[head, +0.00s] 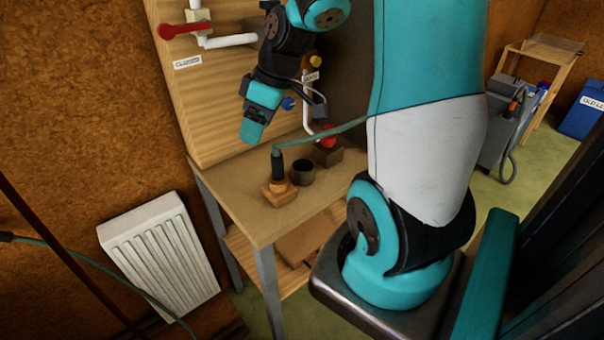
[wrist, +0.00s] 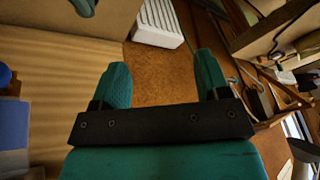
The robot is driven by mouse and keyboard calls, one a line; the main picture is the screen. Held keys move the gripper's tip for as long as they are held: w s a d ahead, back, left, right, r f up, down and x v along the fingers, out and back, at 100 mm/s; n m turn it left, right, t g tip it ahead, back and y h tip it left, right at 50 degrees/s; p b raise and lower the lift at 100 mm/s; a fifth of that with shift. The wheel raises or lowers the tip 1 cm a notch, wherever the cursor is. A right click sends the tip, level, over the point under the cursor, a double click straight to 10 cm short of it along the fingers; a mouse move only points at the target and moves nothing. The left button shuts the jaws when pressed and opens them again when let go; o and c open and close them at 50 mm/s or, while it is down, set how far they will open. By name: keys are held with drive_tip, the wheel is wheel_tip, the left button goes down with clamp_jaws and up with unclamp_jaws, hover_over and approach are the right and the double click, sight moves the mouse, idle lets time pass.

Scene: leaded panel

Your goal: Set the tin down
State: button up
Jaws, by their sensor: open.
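A small dark round tin (head: 302,173) stands upright on the wooden bench (head: 240,205), clear of my gripper. My gripper (head: 252,133) is above the bench, to the upper left of the tin in the head view. In the wrist view my gripper (wrist: 162,78) has its two teal fingers wide apart with nothing between them. The tin does not show in the wrist view. Whether the tin holds anything is too dark to tell.
A black-handled tool (head: 278,165) with a cable stands in a wooden block (head: 279,193) left of the tin. A dark box with a red top (head: 327,140) is behind it. A panel with a red-handled valve (head: 185,30) rises behind the bench. A radiator (head: 163,255) is at left.

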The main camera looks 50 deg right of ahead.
drive_tip(key=s+d+f, duration=0.2)
drive_tip(key=d+f, duration=0.2)
drive_tip(key=d, duration=0.7)
drive_tip(key=m+t+h+p, duration=0.1)
drive_tip(key=h+p, duration=0.1)
drive_tip(key=p, duration=0.1)
hover_over(302, 169)
drive_tip(key=s+a, duration=0.1)
drive_tip(key=s, duration=0.2)
drive_tip(key=f, duration=1.2)
drive_tip(key=shift+s+a+f, duration=0.2)
drive_tip(key=shift+y, duration=0.3)
drive_tip(key=shift+p+x, duration=1.3)
drive_tip(key=shift+x, duration=1.8)
drive_tip(key=shift+s+d, duration=0.1)
drive_tip(key=shift+d, duration=0.05)
drive_tip(key=c, duration=0.6)
drive_tip(key=shift+r, duration=0.1)
